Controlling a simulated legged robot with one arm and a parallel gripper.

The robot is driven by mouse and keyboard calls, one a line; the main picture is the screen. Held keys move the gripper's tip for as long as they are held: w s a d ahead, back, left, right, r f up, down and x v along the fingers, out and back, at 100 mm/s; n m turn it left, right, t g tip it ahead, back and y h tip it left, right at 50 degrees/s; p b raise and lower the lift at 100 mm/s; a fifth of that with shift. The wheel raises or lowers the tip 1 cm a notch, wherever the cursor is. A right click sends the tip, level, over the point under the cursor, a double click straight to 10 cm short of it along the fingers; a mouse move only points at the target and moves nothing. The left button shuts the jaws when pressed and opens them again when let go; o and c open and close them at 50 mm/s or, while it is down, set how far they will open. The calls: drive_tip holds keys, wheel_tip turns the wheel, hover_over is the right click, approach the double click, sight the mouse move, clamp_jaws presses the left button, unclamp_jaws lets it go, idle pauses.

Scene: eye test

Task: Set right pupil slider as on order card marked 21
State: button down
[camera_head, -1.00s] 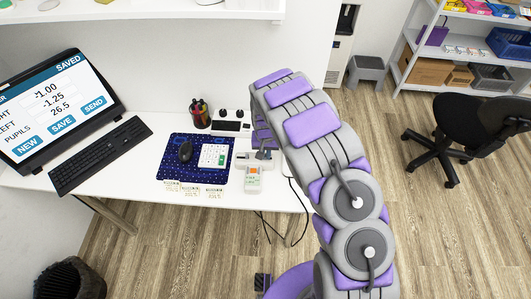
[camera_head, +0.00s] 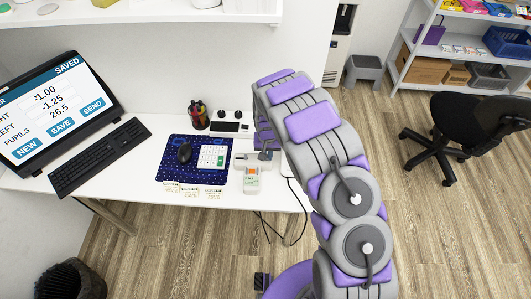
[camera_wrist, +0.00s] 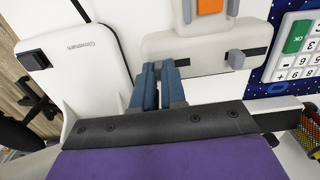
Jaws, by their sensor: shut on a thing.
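A pale slider device (camera_wrist: 205,45) shows in the wrist view with a grey knob (camera_wrist: 236,59) at its right end. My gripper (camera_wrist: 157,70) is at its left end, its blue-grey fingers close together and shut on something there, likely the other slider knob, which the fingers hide. In the head view my gripper (camera_head: 264,154) is at the right end of the device (camera_head: 243,159). Small paper order cards (camera_head: 190,190) lie along the desk's front edge; their numbers are too small to read.
A handheld meter (camera_head: 251,181) touches or adjoins the device's front. A white keypad (camera_head: 212,156) and mouse (camera_head: 184,152) lie on a blue mat (camera_head: 172,172). The monitor (camera_head: 55,110) reads "SAVED", with pupils 26.5.

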drive_tip(key=c, duration=1.2)
unclamp_jaws()
drive_tip(key=shift+o, duration=0.2)
wheel_tip(320, 180, up, 17)
drive_tip(key=p, duration=0.2)
drive_tip(key=shift+w+a+r, duration=0.1)
